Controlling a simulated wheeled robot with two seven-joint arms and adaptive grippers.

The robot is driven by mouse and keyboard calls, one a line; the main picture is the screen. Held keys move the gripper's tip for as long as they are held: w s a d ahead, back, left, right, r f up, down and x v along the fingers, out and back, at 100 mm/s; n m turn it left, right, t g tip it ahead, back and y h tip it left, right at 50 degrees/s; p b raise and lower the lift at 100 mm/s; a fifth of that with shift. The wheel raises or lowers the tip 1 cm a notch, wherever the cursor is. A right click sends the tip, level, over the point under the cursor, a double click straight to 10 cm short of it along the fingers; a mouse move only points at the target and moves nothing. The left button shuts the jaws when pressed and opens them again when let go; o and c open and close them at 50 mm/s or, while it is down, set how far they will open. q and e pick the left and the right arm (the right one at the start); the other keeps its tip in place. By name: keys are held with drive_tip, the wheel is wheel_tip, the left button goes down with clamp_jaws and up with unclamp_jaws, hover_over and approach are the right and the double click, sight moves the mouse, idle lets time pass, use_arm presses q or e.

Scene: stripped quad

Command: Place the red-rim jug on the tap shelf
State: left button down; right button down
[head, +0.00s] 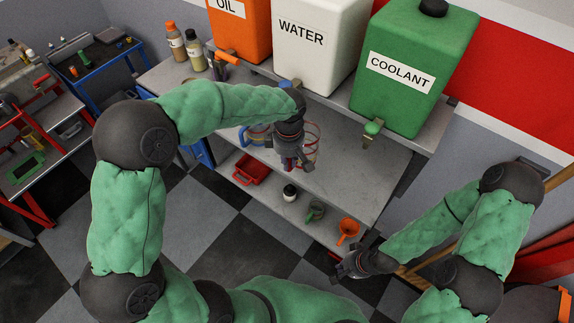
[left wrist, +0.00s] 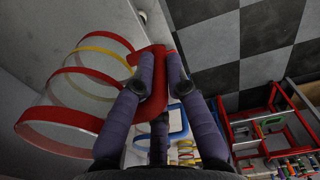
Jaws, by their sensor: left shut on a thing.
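The red-rim jug (head: 313,150) is clear, with red and yellow bands and a red handle. In the left wrist view its red handle (left wrist: 153,58) is between my fingers and its clear body (left wrist: 62,126) extends to the left. My left gripper (head: 292,162) is shut on the handle, and its fingertips also show in the left wrist view (left wrist: 155,72). The jug is over the grey tap shelf (head: 345,182), below the taps; I cannot tell whether it touches. My gripper hides part of it. My right gripper (head: 352,267) is low at the right, away from the jug, its fingers unclear.
A blue-handled jug (head: 249,138) stands just left of my left gripper. Oil (head: 240,35), water (head: 315,50) and coolant (head: 415,75) tanks are above the shelf.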

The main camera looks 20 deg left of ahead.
use_arm(q)
drive_tip(key=w+a+f+b, duration=0.1)
drive_tip(key=w+f, duration=0.2)
drive_tip(key=f, duration=0.4)
drive_tip(key=shift+w+a+f, duration=0.15)
drive_tip(key=shift+a, duration=0.05)
drive_tip(key=c, duration=1.6)
unclamp_jaws()
drive_tip(key=shift+f+b, duration=0.15)
drive_tip(key=shift+b, duration=0.15)
drive_tip(key=shift+c, duration=0.2)
drive_tip(key=o, duration=0.4)
wheel_tip(320, 180, up, 12)
drive_tip(key=p, duration=0.2)
drive_tip(key=shift+p, duration=0.3)
